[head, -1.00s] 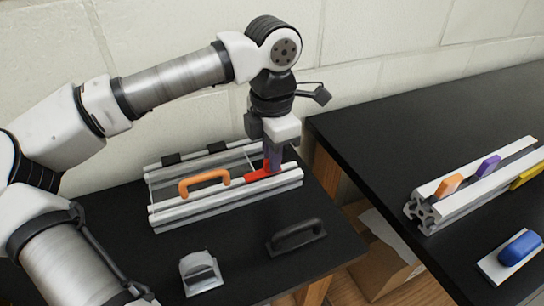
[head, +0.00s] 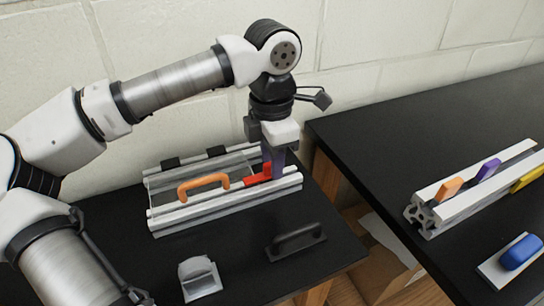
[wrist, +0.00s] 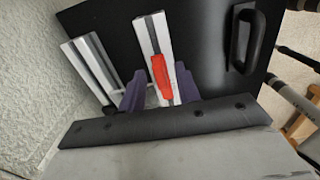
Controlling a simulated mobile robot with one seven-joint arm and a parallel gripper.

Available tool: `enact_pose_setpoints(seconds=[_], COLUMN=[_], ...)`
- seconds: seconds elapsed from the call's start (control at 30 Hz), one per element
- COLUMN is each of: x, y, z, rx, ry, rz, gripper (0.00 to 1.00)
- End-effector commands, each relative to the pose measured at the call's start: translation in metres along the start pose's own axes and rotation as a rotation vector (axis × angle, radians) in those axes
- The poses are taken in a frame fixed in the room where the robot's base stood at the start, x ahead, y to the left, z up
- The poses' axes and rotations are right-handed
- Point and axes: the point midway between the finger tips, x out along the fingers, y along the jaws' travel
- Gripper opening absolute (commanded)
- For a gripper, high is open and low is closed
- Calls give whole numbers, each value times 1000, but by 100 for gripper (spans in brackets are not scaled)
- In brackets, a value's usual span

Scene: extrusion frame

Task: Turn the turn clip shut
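The red turn clip (head: 258,177) sits at the right part of the front rail of a silver extrusion frame (head: 225,208). In the wrist view the clip (wrist: 161,76) lies close to the line of the white rail, at a slight angle to it. My gripper (head: 276,165) points down at the clip's right end. In the wrist view its two purple fingers (wrist: 160,88) stand apart, with the clip between them and nearer the right finger. Whether a finger touches the clip I cannot tell. A clear panel with an orange handle (head: 203,184) lies in the frame.
A black handle (head: 297,239) and a grey bracket (head: 199,276) lie on the black table in front of the frame. A second table at the right holds another extrusion (head: 462,200) with orange, purple and yellow clips, and a blue-knobbed plate (head: 512,257). A gap separates the tables.

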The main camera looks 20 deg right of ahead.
Motion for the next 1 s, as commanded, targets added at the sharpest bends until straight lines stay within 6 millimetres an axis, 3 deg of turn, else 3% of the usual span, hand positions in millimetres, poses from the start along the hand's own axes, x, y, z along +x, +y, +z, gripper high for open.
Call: enact_pose_setpoints(seconds=[0.27,0.7,1.0], x=[-12,-107,-137], y=[1,0,0], z=[0,1,0], rx=[-2,-2,1], ry=[1,0,0], rz=[3,2,0], gripper=[33,33,33])
